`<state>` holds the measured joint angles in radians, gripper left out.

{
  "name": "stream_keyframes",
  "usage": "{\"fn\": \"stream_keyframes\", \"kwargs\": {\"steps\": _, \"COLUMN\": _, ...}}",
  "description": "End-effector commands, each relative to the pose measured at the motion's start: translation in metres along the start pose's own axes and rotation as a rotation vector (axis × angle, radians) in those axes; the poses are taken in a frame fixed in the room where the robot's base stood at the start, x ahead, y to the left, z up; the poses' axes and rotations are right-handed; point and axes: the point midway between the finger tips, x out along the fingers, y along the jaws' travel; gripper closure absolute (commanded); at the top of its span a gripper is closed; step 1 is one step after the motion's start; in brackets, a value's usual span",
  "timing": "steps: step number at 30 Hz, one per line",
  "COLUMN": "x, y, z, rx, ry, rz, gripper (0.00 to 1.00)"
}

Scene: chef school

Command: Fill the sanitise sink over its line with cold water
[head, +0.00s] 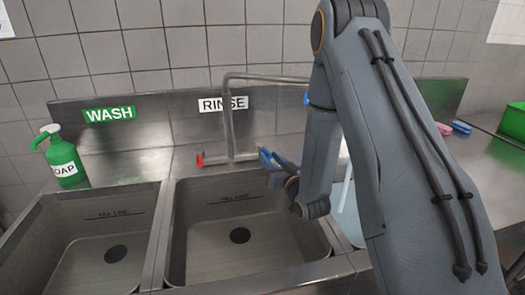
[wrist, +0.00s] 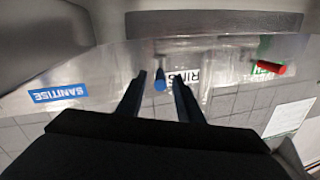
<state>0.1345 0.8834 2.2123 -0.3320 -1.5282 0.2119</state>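My gripper (head: 270,157) is beside the tap behind the rinse sink. In the wrist view, its fingers (wrist: 160,76) are apart, one on each side of the blue tap handle (wrist: 160,83), with gaps showing. The red tap handle (head: 200,160) is at the left of the tap. The metal spout (head: 228,115) rises and runs right, its end hidden behind my arm. The sanitise sink is mostly hidden by my arm; a pale blue patch like water (head: 347,213) shows there, with a thin pale streak above it. Its fill line is hidden. The blue SANITISE sign (wrist: 58,93) shows in the wrist view.
The wash sink (head: 140,208) and rinse sink (head: 187,215) look empty, with drains and fill lines visible. A green soap bottle (head: 64,160) stands at the left back. Pink and blue sponges (head: 462,127) and a green box (head: 513,121) are on the right counter.

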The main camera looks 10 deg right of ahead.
Motion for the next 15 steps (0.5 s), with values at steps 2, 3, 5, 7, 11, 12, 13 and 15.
{"fn": "stream_keyframes", "kwargs": {"steps": 2, "x": 0.01, "y": -0.001, "z": -0.002, "rx": -0.001, "ry": 0.003, "rz": -0.002, "gripper": 0.67}}
{"fn": "stream_keyframes", "kwargs": {"steps": 3, "x": 0.017, "y": -0.002, "z": -0.003, "rx": -0.001, "ry": 0.003, "rz": -0.003, "gripper": 0.67}}
{"fn": "stream_keyframes", "kwargs": {"steps": 5, "x": 0.026, "y": -0.002, "z": -0.002, "rx": 0.0, "ry": 0.002, "rz": -0.003, "gripper": 0.67}}
{"fn": "stream_keyframes", "kwargs": {"steps": 7, "x": 0.037, "y": -0.002, "z": -0.003, "rx": -0.001, "ry": 0.001, "rz": -0.002, "gripper": 0.67}}
{"fn": "stream_keyframes", "kwargs": {"steps": 11, "x": 0.055, "y": -0.001, "z": -0.002, "rx": -0.001, "ry": 0.0, "rz": 0.0, "gripper": 0.67}}
{"fn": "stream_keyframes", "kwargs": {"steps": 12, "x": 0.059, "y": -0.001, "z": -0.002, "rx": -0.001, "ry": 0.001, "rz": -0.001, "gripper": 0.67}}
{"fn": "stream_keyframes", "kwargs": {"steps": 13, "x": 0.062, "y": -0.001, "z": -0.002, "rx": -0.001, "ry": 0.001, "rz": -0.001, "gripper": 0.67}}
{"fn": "stream_keyframes", "kwargs": {"steps": 15, "x": 0.067, "y": -0.001, "z": -0.002, "rx": -0.001, "ry": 0.0, "rz": -0.001, "gripper": 0.67}}
